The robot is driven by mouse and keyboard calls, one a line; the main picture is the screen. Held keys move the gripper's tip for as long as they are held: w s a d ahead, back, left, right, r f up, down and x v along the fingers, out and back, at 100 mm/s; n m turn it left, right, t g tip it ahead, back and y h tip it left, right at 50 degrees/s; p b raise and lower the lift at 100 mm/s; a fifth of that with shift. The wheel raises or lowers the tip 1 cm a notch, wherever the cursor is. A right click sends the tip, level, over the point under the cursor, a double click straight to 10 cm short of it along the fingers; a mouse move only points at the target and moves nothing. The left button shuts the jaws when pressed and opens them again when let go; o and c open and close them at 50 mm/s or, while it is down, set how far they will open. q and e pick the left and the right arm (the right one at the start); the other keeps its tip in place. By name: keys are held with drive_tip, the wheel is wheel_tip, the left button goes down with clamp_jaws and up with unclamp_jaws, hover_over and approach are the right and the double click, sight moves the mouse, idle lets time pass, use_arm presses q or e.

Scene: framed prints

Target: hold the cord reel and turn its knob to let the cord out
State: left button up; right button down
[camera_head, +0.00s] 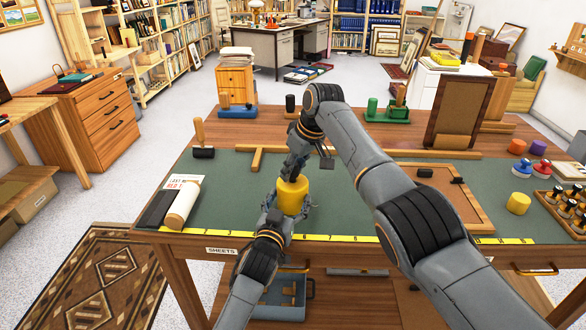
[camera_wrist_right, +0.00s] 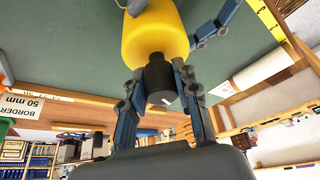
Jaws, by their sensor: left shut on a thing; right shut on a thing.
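The cord reel (camera_head: 292,197) is a yellow drum standing upright near the front edge of the green-topped table. My left gripper (camera_head: 288,211) is shut on the reel from the front, low on its sides. My right gripper (camera_head: 293,174) reaches down from above and is shut on the reel's knob. The right wrist view shows the black knob (camera_wrist_right: 159,80) between the right fingers, at the end of the yellow reel (camera_wrist_right: 152,38). No let-out cord shows in either view. The knob is hidden by my right gripper in the head view.
A cream roll (camera_head: 182,205) and a dark block lie left of the reel. A wooden frame (camera_head: 440,190) lies to the right, partly behind my right arm. A yellow tape strip (camera_head: 330,237) runs along the table's front edge. Stamps fill a rack (camera_head: 562,208) at far right.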

drive_tip(key=shift+a+n+y, duration=0.15)
drive_tip(key=shift+n+y, duration=0.15)
drive_tip(key=shift+n, duration=0.2)
drive_tip(key=shift+s, duration=0.1)
drive_tip(key=c, duration=1)
unclamp_jaws()
drive_tip(key=shift+d+r, duration=0.2)
drive_tip(key=shift+r, duration=0.25)
drive_tip(key=v, duration=1.1)
drive_tip(key=shift+r, duration=0.1)
